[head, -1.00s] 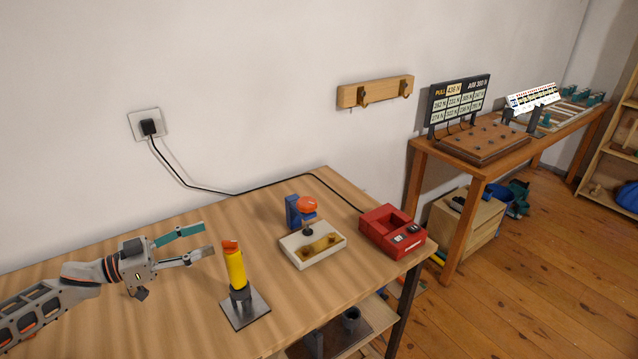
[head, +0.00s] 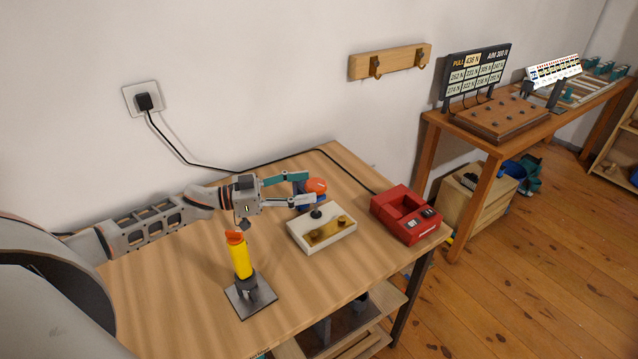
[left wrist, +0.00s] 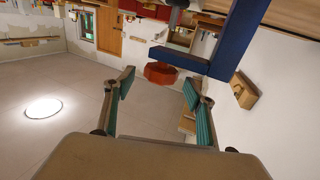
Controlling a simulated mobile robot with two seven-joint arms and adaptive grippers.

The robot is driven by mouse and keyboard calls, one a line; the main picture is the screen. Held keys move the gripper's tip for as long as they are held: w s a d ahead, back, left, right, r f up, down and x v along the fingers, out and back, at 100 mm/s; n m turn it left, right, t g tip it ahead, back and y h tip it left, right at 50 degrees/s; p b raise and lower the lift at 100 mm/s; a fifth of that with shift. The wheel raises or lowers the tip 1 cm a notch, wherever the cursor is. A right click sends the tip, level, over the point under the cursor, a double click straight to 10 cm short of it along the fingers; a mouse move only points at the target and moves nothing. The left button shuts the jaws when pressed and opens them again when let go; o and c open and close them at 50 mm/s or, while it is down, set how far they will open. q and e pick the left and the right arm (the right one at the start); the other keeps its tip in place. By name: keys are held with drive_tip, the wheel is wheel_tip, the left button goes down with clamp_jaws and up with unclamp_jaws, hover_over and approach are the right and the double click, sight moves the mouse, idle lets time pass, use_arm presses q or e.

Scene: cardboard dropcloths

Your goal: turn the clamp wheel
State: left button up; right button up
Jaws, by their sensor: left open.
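The orange-red clamp wheel (head: 316,186) sits on a blue clamp (head: 299,187), behind a white block with a yellowish plate on the wooden table. My left gripper (head: 309,188) is open, its fingertips at the wheel's left side and partly covering the clamp. In the left wrist view the wheel (left wrist: 161,73) shows just beyond and between the open fingertips (left wrist: 160,84), apparently free of both. The blue clamp body (left wrist: 236,40) is to the upper right there. My right gripper is not in view.
A yellow cylinder with an orange top (head: 241,257) stands on a metal plate in front of my left gripper. The white block (head: 334,240) and a red device (head: 408,215) lie to the right. A black cord (head: 250,168) runs along the table's back. The table's left front is clear.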

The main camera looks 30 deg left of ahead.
sight(316, 183)
use_arm(q)
drive_tip(key=shift+x, duration=1.85)
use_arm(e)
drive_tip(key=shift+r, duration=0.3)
use_arm(q)
drive_tip(key=c, duration=1.1)
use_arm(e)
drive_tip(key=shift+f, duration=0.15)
